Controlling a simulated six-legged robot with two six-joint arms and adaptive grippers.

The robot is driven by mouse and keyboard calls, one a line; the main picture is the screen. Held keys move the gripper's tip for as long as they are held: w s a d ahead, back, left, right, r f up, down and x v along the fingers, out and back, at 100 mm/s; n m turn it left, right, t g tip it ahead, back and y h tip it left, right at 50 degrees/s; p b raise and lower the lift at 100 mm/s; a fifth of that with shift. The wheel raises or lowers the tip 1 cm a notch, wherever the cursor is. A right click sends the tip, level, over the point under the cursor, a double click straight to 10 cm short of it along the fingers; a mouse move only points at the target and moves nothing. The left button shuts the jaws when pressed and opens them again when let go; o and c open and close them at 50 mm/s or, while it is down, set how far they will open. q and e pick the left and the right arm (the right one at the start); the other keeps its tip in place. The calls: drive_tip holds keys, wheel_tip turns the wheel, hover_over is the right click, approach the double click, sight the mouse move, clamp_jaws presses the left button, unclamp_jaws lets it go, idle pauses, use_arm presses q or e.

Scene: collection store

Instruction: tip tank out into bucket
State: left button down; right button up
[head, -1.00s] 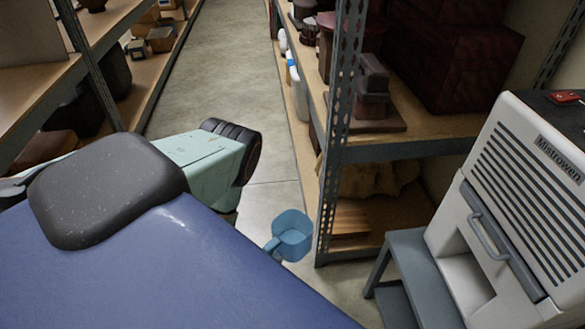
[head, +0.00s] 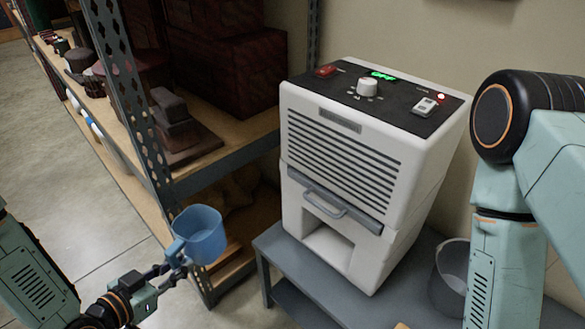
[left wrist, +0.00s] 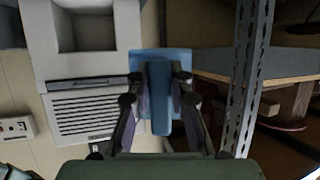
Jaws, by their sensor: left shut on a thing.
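The tank, a blue see-through box with a handle (head: 203,236), is held up in front of the metal shelf, roughly upright. My left gripper (head: 178,260) is shut on its handle. In the left wrist view the fingers (left wrist: 160,100) close around the handle, with the tank (left wrist: 180,56) beyond. I cannot tell whether water is in it. The dark grey bucket (head: 443,292) stands on the grey bench, right of the white dehumidifier and apart from the tank. My right arm partly hides it; my right gripper is out of the picture.
The white dehumidifier (head: 335,150) stands on the grey bench (head: 275,240) with an open slot below its handle; its display reads OFF. A metal shelf post (head: 125,95) and loaded shelves stand behind the tank. Clear floor (head: 70,170) lies left.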

use_arm(q)
drive_tip(key=d+r+m+g+h, duration=0.2)
drive_tip(key=d+r, duration=0.1)
drive_tip(key=r, duration=0.4)
drive_tip(key=d+r+m+g+h, duration=0.2)
drive_tip(key=d+r+m, duration=0.1)
drive_tip(key=r, duration=0.5)
drive_tip(key=shift+s+d+m+h, duration=0.3)
drive_tip(key=shift+s+d+h, duration=0.1)
drive_tip(key=shift+d, duration=0.3)
